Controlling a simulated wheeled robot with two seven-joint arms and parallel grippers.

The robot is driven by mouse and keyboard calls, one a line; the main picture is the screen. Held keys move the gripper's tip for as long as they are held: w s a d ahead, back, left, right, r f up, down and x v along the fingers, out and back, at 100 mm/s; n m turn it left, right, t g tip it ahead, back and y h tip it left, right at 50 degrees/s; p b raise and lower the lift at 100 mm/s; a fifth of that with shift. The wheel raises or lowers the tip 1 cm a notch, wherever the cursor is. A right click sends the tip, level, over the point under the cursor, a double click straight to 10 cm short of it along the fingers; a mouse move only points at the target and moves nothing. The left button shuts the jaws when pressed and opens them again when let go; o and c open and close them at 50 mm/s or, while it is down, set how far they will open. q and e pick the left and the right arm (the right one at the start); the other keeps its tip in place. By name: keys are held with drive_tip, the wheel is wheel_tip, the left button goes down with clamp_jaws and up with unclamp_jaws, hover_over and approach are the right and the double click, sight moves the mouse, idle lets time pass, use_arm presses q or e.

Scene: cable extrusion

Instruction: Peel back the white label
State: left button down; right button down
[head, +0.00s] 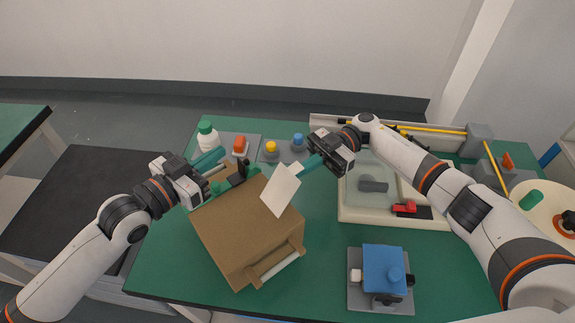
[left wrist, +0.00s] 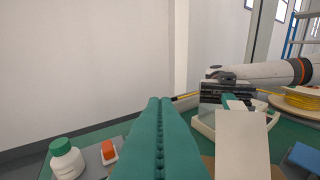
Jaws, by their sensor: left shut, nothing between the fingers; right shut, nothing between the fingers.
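The white label (head: 281,189) is a pale flat sheet standing tilted at the right side of the brown box (head: 228,238). It also shows in the left wrist view (left wrist: 243,145). My right gripper (head: 302,168) is shut and empty, its green fingertips close to the label's upper right edge; I cannot tell whether they touch it. My left gripper (head: 222,153) is shut and empty above the box's far left corner, apart from the label. Its closed green fingers (left wrist: 160,101) fill the middle of the left wrist view.
A green-capped white bottle (head: 207,138), an orange-topped part (head: 240,146) and yellow and blue knobs (head: 298,141) stand behind the box. A pale tray (head: 352,205) lies to the right. A blue device (head: 384,268) stands at the front right. Green table is clear between box and device.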

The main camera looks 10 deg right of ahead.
use_arm(q)
drive_tip(key=s+d+r+m+g+h, duration=0.2)
drive_tip(key=s+d+g+h, duration=0.1)
drive_tip(key=s+d, duration=0.3)
hover_over(287, 177)
drive_tip(key=shift+s+a+f, duration=0.25)
drive_tip(key=shift+a+f, duration=0.15)
drive_tip(key=shift+w+d+f+y, duration=0.15)
drive_tip(key=shift+d+f, duration=0.05)
drive_tip(key=shift+f, duration=0.4)
drive_tip(key=shift+w+d+f+y, duration=0.1)
drive_tip(key=shift+d+f+y, duration=0.1)
drive_tip(key=shift+f, duration=1.2)
use_arm(e)
drive_tip(key=shift+a, duration=0.1)
